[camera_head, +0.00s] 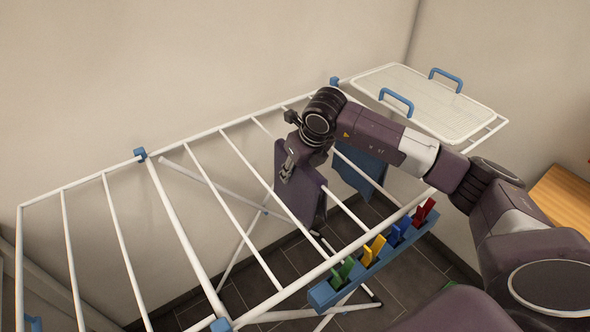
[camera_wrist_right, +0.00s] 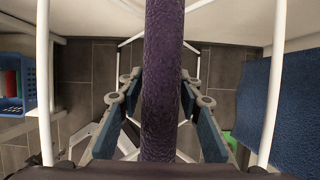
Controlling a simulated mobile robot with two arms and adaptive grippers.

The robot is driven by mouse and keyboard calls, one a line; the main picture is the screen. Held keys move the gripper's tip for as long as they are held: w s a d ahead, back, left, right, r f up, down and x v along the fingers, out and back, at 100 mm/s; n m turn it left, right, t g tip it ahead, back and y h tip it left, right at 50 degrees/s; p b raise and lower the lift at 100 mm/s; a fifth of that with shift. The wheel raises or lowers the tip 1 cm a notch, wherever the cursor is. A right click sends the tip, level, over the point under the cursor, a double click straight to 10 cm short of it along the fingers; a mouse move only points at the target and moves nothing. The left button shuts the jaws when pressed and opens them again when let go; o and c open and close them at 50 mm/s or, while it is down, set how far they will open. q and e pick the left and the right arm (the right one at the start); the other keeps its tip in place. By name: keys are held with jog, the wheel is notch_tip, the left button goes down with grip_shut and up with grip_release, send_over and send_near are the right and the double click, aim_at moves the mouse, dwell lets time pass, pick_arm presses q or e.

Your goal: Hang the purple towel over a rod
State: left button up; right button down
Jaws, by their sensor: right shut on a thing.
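The purple towel (camera_head: 305,197) hangs among the rods of the white drying rack (camera_head: 178,222), under my right gripper (camera_head: 287,168). In the right wrist view the towel (camera_wrist_right: 162,75) shows as a rounded purple fold running up the middle of the picture. The fingers of my right gripper (camera_wrist_right: 162,118) stand on both sides of it, shut on it. The fold lies in line with the rods, and I cannot tell whether a rod runs inside it. My gripper hides part of the towel in the head view. My left gripper is out of view.
A blue towel (camera_head: 361,170) hangs just right of the purple one. A blue holder (camera_head: 325,295) with coloured clips sits on the rack's front edge. A white tray (camera_head: 425,95) with blue handles lies at the right end. The rods on the left are bare.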

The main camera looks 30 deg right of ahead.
jog(key=shift+f, duration=0.2)
jog(key=c, duration=1.3)
grip_release()
